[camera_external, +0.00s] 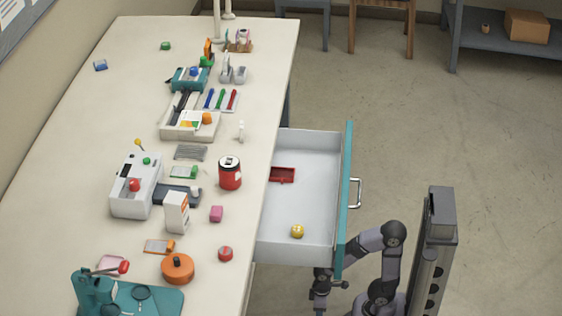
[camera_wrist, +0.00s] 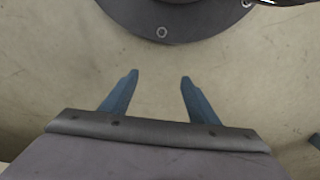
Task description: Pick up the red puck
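The red puck (camera_external: 225,254) appears to be the small, low red round piece with a pale mark on top. It stands on the white table (camera_external: 60,215) near its right edge, right of an orange round container (camera_external: 178,268). My gripper (camera_wrist: 160,76) is open in the wrist view, with two blue fingers apart and only bare floor between them. In the external view my arm is folded low beside the open drawer, with its end (camera_external: 320,298) near the drawer's front corner, off the table and away from the puck. The puck is not in the wrist view.
The open drawer (camera_external: 310,165) juts out between my arm and the table; it holds a red tray (camera_external: 282,174) and a yellow round piece (camera_external: 297,231). Other tools crowd the table's middle.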

